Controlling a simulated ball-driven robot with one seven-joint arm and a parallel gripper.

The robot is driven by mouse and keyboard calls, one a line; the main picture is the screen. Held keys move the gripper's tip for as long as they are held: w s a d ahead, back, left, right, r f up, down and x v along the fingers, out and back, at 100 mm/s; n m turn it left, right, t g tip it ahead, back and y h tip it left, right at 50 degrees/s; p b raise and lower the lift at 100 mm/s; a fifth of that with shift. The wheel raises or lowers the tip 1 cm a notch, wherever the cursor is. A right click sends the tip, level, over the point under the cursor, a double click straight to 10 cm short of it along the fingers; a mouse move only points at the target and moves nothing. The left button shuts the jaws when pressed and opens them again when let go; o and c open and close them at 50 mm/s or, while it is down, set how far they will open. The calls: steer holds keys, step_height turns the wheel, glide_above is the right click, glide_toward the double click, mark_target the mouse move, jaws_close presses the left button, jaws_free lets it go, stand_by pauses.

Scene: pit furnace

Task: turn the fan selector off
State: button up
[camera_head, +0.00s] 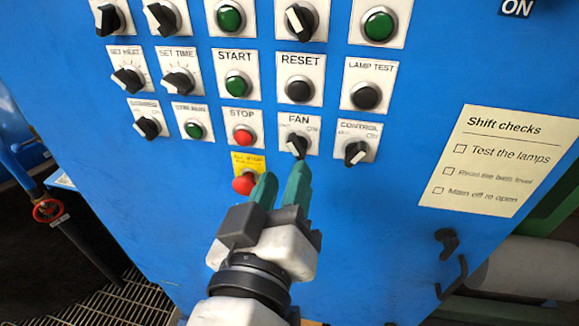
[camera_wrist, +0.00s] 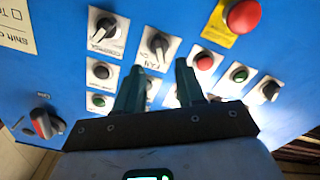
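The fan selector (camera_head: 298,146) is a black knob with a pale pointer mark on a white plate labelled FAN, on the blue panel. Its grip is tilted a little off upright; I cannot tell which printed position it is set to. It also shows in the wrist view (camera_wrist: 158,46), beyond the gap between my fingers. My gripper (camera_head: 285,182) has two green fingers and sits just below the selector in the head view. The fingers stand apart with nothing between them, also in the wrist view (camera_wrist: 158,75). I see no clear contact with the knob.
The CONTROL selector (camera_head: 356,152) is right of the fan knob, and the red STOP button (camera_head: 242,136) is left. A red emergency button (camera_head: 244,184) on a yellow plate is close to my left finger. The RESET button (camera_head: 299,90) is above. Blue panel below is mostly bare.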

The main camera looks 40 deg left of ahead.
steer(key=v, duration=0.5)
steer(key=shift+s+b, duration=0.15)
steer(key=shift+b, duration=0.25)
steer(key=w+d+f+m+g+h, duration=0.3)
steer(key=w+d+f+h, duration=0.2)
steer(key=d+f, duration=0.7)
steer(key=w+d+f+m+g+h, duration=0.35)
steer(key=w+d+f, duration=0.25)
steer(key=d+f, duration=0.6)
steer(key=s+d+f+m+g+h, duration=0.25)
steer(key=s+d+f, duration=0.35)
steer(key=d+f, duration=0.55)
steer(key=s+d+f+m+g+y, duration=0.1)
steer(key=s+d+f+m+g, duration=0.3)
steer(key=s+d, duration=0.6)
steer(key=s+f+g, duration=0.1)
steer(key=s, duration=0.1)
steer(key=shift+s, duration=0.4)
